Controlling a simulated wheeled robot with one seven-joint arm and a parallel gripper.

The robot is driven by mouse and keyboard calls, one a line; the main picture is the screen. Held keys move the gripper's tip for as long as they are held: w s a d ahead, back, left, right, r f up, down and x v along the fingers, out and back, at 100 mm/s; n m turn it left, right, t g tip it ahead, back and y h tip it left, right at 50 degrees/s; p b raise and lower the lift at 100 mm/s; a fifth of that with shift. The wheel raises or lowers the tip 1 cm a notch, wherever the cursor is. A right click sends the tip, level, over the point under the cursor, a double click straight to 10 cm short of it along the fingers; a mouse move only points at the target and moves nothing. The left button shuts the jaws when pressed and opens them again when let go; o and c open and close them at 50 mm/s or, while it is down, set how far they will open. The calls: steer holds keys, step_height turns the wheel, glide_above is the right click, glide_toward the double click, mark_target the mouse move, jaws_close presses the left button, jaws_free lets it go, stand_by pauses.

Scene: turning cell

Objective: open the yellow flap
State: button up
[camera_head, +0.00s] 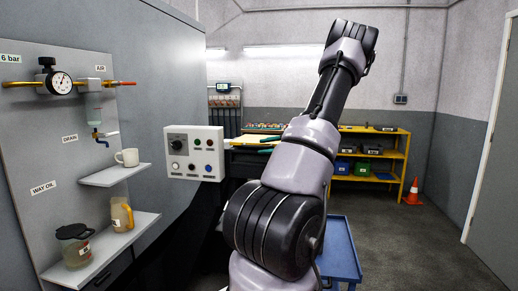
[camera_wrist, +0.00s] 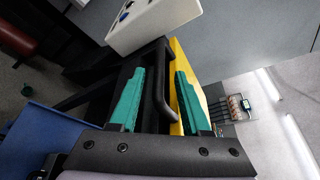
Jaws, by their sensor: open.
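The yellow flap (camera_wrist: 177,52) shows in the wrist view as a tilted yellow panel, partly hidden behind my right-hand finger. A black bar handle (camera_wrist: 158,85) stands along its left edge. My gripper (camera_wrist: 158,76) has two teal fingers, open, one on each side of the handle in the picture. The handle looks nearer the right finger; I cannot tell whether it touches. In the head view a yellow edge of the flap (camera_head: 251,138) shows beside the control box, with the teal fingers by it. My arm hides most of the rest.
A white control box (camera_head: 194,153) with knobs and buttons is close to the flap; it also shows in the wrist view (camera_wrist: 150,22). A blue cart (camera_head: 340,250) stands at lower right. Yellow shelving (camera_head: 400,165) and an orange cone (camera_head: 413,190) are farther back. Floor at right is clear.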

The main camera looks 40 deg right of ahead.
steer(key=shift+x, duration=1.5)
jaws_close()
stand_by(0.4)
